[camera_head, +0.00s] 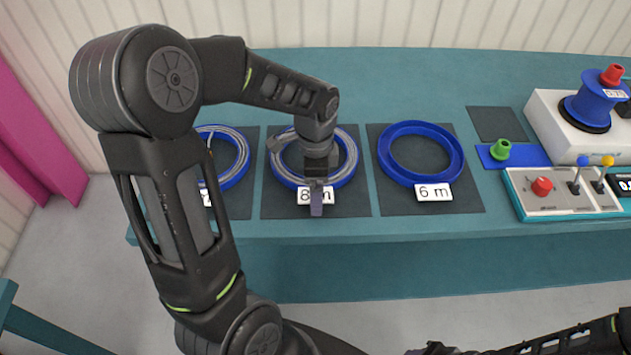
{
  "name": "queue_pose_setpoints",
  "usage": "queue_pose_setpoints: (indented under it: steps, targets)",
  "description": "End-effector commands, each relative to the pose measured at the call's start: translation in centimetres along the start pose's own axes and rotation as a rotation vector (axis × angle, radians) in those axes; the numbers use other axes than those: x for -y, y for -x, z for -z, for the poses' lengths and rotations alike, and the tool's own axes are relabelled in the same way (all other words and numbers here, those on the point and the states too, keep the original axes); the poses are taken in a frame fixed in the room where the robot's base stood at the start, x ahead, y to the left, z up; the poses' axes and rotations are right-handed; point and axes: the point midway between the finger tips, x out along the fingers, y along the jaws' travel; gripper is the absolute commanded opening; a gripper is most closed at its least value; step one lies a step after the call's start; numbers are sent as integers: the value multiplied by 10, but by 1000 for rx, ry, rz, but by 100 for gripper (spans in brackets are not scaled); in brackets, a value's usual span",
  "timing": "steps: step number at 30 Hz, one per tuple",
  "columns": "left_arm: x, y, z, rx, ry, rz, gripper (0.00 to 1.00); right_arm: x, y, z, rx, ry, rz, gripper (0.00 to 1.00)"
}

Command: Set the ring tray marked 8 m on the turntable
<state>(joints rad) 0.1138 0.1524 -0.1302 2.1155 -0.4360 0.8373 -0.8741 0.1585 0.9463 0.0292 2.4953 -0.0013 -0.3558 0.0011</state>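The ring tray marked 8 m (347,178) is a blue ring with grey cable coiled in it. It lies on a dark square mat on the teal table, its white label at the front partly covered by my gripper. My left gripper (317,200) points down at the tray's front rim, in front of the label. Its fingers are seen nearly edge-on, so whether they grip the rim is unclear. A dark round disc (584,123) on the white unit at the right, perhaps the turntable, carries a blue reel.
An empty blue ring marked 6 m (383,158) lies right of the tray. Another cable-filled blue ring (243,160) lies left, partly behind my arm. A green knob (500,149), a control box (540,205) with levers and the white unit (545,112) occupy the right side.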

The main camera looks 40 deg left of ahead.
Motion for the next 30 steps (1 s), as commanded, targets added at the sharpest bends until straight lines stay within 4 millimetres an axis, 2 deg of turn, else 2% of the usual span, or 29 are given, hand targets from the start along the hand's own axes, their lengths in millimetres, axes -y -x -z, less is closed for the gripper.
queue_pose_setpoints:
  steps: [2,30]
  targets:
    - [0,0,0,0,0,0,88,0,0,0,0,0,0,36]
    - [0,0,0,0,0,0,11,0,0,0,0,0,0,36]
